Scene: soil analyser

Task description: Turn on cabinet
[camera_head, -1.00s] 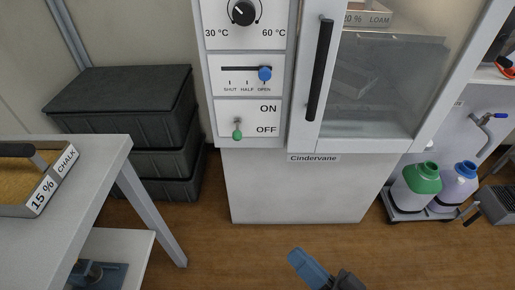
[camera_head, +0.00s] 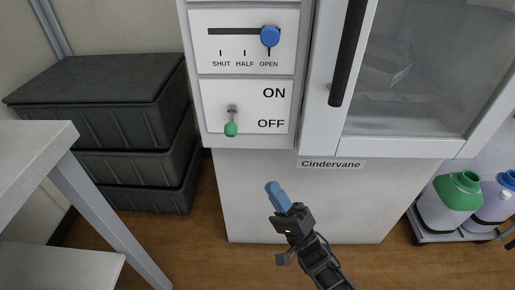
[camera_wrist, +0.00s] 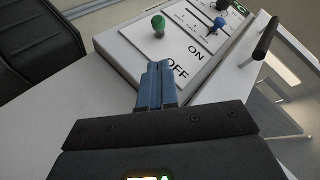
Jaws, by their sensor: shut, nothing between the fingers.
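The white cabinet labelled Cindervane (camera_head: 300,205) stands ahead. Its lower panel carries a toggle switch with a green tip (camera_head: 231,128), pointing down beside OFF. The switch also shows in the wrist view (camera_wrist: 158,25), beyond the fingertips. Above it, a blue slider knob (camera_head: 270,37) sits at OPEN; it also shows in the wrist view (camera_wrist: 213,28). My gripper (camera_head: 273,188) has blue fingers, shut and empty, below and to the right of the switch, apart from it. The fingers also show in the wrist view (camera_wrist: 159,70), near the OFF lettering.
A black door handle (camera_head: 347,50) stands out right of the panel. Stacked dark crates (camera_head: 110,110) are at the left, with a white table (camera_head: 30,150) nearer. Green-capped (camera_head: 452,195) and blue-capped bottles stand at the right. Floor is clear before the cabinet.

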